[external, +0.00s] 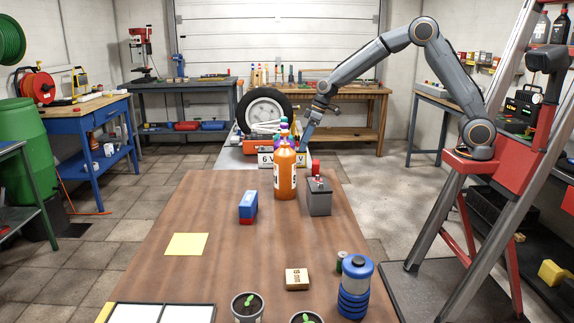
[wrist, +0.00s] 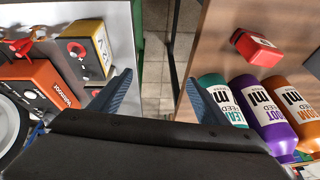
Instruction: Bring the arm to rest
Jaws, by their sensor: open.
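My gripper (wrist: 158,92) is open, with its two blue fingers spread apart and nothing between them in the wrist view. Below it there is the gap between a grey bench and the wooden table, with floor tiles showing. In the external view my arm reaches from the red stand at the right up and over to the left. There my gripper (external: 307,132) points down behind the table's far end, beside the bottles. Its fingertips are partly hidden in that view.
An orange bottle (external: 285,174) and a grey battery (external: 319,196) stand on the wooden table (external: 220,215). A yellow box (wrist: 88,52) and orange device (wrist: 40,88) are left.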

